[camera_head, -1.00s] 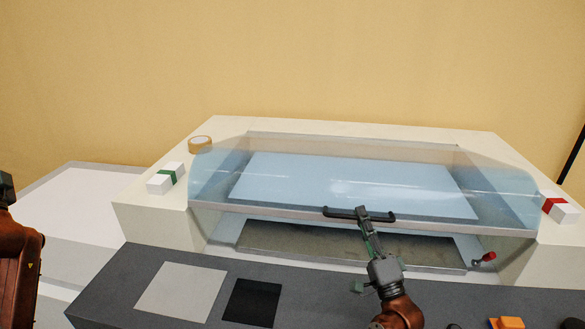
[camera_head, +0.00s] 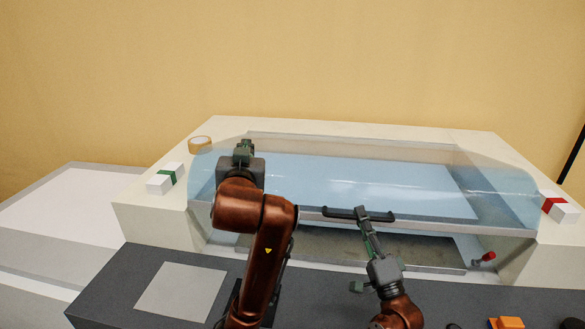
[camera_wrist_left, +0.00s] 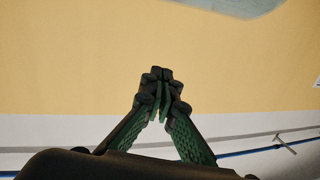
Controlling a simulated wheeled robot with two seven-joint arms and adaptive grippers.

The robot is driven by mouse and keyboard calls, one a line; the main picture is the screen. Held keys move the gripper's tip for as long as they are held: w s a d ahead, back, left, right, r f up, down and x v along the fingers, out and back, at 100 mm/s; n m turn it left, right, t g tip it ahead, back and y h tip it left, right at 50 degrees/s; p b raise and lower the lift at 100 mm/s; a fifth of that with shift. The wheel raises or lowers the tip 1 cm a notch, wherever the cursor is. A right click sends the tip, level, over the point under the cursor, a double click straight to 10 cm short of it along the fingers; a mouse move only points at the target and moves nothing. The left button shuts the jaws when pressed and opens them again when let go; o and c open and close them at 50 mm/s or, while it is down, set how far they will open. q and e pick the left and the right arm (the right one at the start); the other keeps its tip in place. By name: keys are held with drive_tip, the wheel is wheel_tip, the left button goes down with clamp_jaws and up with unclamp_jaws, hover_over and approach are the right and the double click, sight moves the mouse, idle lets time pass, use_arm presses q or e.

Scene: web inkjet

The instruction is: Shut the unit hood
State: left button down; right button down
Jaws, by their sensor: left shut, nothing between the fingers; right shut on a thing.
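The unit hood (camera_head: 420,190) is a clear bluish curved cover over the white machine. Its front edge stands above the front opening, and a gap shows below it. A black bar handle (camera_head: 345,213) is fixed at the middle of that front edge. My right gripper (camera_head: 362,213) is shut on the handle. My left gripper (camera_head: 243,148) is shut and empty, in front of or above the left part of the hood; I cannot tell whether it touches. In the left wrist view its fingertips (camera_wrist_left: 161,80) meet against the yellow wall.
A tape roll (camera_head: 200,143) and a green-banded white box (camera_head: 166,178) lie on the left top. A red-banded box (camera_head: 561,208) is on the right. A red-knobbed lever (camera_head: 485,258) sits by the opening. A grey pad (camera_head: 181,291) lies on the dark front ledge.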

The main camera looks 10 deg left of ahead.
use_arm(q)
drive_tip(key=s+d+f+m+h, duration=0.2)
drive_tip(key=d+f+h, duration=0.2)
drive_tip(key=d, duration=0.6)
hover_over(293, 180)
drive_tip(key=shift+a+f+g, duration=0.1)
drive_tip(key=shift+f+g, duration=0.3)
drive_tip(key=shift+f, duration=0.35)
wheel_tip(293, 180, down, 3)
drive_tip(key=shift+r, duration=0.15)
drive_tip(key=shift+w+f, duration=0.1)
drive_tip(key=shift+f, duration=0.5)
